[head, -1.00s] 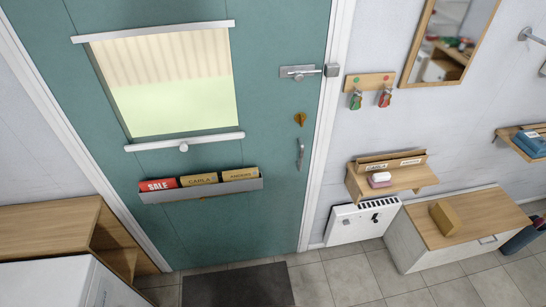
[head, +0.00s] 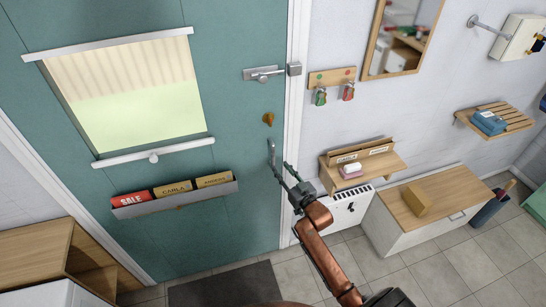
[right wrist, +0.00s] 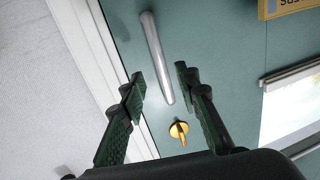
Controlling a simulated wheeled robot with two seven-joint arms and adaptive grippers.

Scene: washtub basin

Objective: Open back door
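The teal back door (head: 235,75) is closed in its white frame in the head view. A vertical silver pull handle (head: 271,152) is near its right edge; the right wrist view shows the handle (right wrist: 156,57) too. A brass turn knob (head: 268,119) is above the handle and also shows in the right wrist view (right wrist: 179,131). A silver slide bolt (head: 264,72) reaches toward a catch (head: 293,69) on the frame; whether it is engaged is unclear. My right gripper (head: 280,172) is open by the handle's lower end, its fingers (right wrist: 160,75) either side of the handle in the picture. My left gripper is not in view.
A letter rack (head: 175,195) and a blind (head: 125,90) are on the door. A key rack (head: 331,78), wooden shelf (head: 385,165), white heater (head: 340,212) and low cabinet (head: 430,205) are to the right. A dark mat (head: 220,286) lies before the door.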

